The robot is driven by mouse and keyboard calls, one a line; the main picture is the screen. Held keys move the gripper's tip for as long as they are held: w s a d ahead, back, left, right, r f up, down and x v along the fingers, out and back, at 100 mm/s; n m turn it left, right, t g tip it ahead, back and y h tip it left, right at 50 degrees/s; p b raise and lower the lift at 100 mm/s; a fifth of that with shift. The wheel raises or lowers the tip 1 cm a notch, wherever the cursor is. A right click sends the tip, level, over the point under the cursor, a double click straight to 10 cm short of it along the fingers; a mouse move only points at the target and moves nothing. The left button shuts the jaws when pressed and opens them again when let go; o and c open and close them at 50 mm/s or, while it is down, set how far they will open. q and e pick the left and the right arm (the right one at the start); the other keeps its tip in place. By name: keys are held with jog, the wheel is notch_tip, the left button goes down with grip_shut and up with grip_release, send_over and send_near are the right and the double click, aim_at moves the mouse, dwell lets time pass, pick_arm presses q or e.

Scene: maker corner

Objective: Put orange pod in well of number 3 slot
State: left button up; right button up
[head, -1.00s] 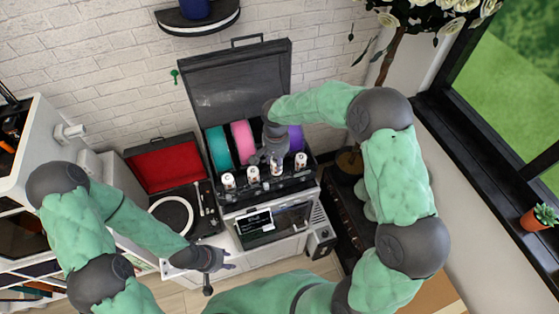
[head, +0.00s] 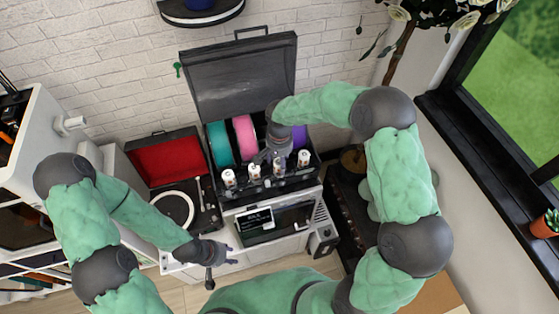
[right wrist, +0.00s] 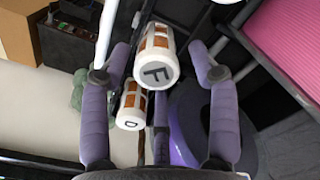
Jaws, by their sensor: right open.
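In the right wrist view, a white pod with orange-brown panels and an F on its end (right wrist: 153,60) lies between the two spread fingers of my right gripper (right wrist: 155,75). A similar pod marked D (right wrist: 130,105) is just beyond it. In the head view, my right gripper (head: 270,153) is over a row of white pods, including the leftmost pod (head: 228,178), at the front of an open black case (head: 268,194). It is open; contact with the F pod is unclear. No slot numbers are readable. My left gripper (head: 216,256) is low at the left, away from the pods.
Teal (head: 220,145), pink (head: 243,138) and purple (head: 299,137) spools stand behind the pods. The case's raised lid (head: 235,75) is behind them. A black sign (head: 254,221) is on the front below. A red-lined turntable case (head: 168,163) stands to the left.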

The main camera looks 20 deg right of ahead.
notch_tip(320, 180, up, 11)
jog(key=shift+r, duration=0.2)
jog(key=shift+c, duration=0.3)
dwell(1.2)
